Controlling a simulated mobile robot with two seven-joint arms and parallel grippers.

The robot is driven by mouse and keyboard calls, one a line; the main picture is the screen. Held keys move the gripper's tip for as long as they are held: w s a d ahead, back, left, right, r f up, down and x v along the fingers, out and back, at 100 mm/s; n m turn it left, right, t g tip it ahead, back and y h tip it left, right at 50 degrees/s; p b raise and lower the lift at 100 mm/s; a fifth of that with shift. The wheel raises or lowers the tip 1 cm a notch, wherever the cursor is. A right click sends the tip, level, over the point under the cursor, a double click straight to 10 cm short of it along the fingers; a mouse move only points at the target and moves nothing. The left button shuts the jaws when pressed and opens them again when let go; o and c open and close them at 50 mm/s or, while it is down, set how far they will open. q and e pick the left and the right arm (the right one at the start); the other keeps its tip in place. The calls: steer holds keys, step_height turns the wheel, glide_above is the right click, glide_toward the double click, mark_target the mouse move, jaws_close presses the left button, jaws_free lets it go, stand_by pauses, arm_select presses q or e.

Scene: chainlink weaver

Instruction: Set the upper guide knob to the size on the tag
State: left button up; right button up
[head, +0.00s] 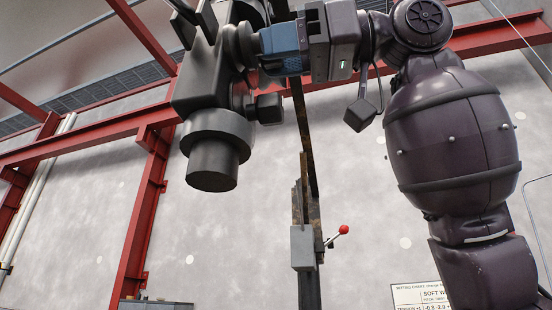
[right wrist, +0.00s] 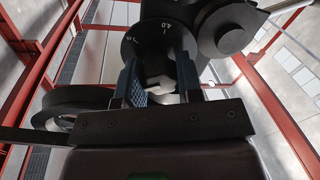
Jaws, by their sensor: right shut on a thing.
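The upper guide knob shows in the right wrist view as a dark round dial (right wrist: 150,42) with white markings. One marking near its top right looks like 4.0; another at its left is too small to read surely. A pale grip piece (right wrist: 158,84) stands at its middle, between my right gripper's fingers (right wrist: 160,76). In the head view my right gripper (head: 262,46) reaches in from the right to the side of the dark machine head (head: 205,85) and is shut on the knob, largely hiding it. My left gripper is not in view. I see no size tag.
A setting chart (head: 420,296) is cut off at the lower right. A dark cylinder (head: 212,165) hangs below the machine head. A lever with a red ball (head: 344,229) sits on a post lower down. Red beams (head: 148,215) stand behind, against a grey wall.

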steer(key=o, duration=0.9)
steer(key=shift+d, duration=0.1)
steer(key=d, duration=0.3)
steer(key=s+d+b, duration=0.1)
steer(key=d, duration=0.3)
steer(key=d+b, duration=0.1)
steer(key=d, duration=0.2)
steer(key=shift+s+d+r, duration=0.1)
steer(key=shift+s+d, duration=0.2)
steer(key=shift+s, duration=0.05)
